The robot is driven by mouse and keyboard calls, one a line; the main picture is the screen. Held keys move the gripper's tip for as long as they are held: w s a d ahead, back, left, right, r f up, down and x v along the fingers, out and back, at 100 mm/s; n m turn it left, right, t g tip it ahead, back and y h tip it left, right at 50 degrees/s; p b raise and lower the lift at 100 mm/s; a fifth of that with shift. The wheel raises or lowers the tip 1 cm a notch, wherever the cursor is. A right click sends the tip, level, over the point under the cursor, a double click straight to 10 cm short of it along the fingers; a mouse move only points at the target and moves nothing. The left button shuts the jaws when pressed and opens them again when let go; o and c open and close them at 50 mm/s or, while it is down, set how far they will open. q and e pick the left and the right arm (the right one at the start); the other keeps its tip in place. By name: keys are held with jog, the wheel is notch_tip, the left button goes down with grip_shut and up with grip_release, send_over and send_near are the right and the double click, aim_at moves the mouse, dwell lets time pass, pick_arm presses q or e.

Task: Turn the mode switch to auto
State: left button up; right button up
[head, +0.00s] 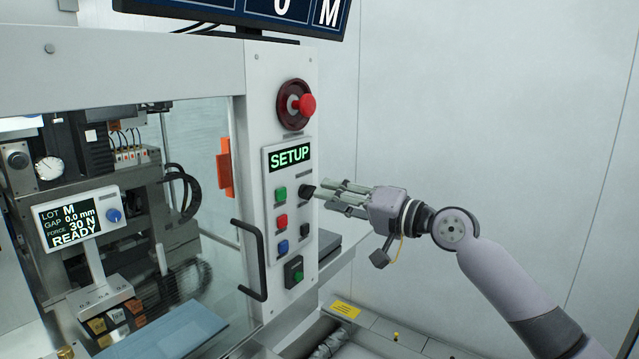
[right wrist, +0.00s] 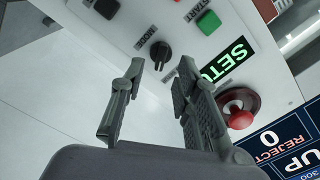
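The mode switch (head: 307,191) is a small black rotary knob on the white control panel, under the green-lit display (head: 289,156) that reads SETUP. In the right wrist view the knob (right wrist: 160,53) sits by the label MODE, just beyond the fingertips and roughly between them. My right gripper (head: 328,191) comes from the right with its fingers pointing at the knob. In the right wrist view the gripper (right wrist: 160,78) is open and empty, with a gap between its fingers and the knob. My left gripper is not in view.
A red emergency button (head: 307,104) is above the display. Green (head: 280,193), red (head: 281,221) and blue (head: 283,247) buttons stand left of the switch. A black door handle (head: 262,262) juts out below left. The space before the wall at right is clear.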

aim_at(308, 192)
jog(key=p+x, duration=0.1)
jog(key=x, duration=0.2)
jog(key=shift+w+a, duration=0.15)
jog(key=shift+a, duration=0.15)
jog(key=shift+c, duration=0.5)
grip_shut()
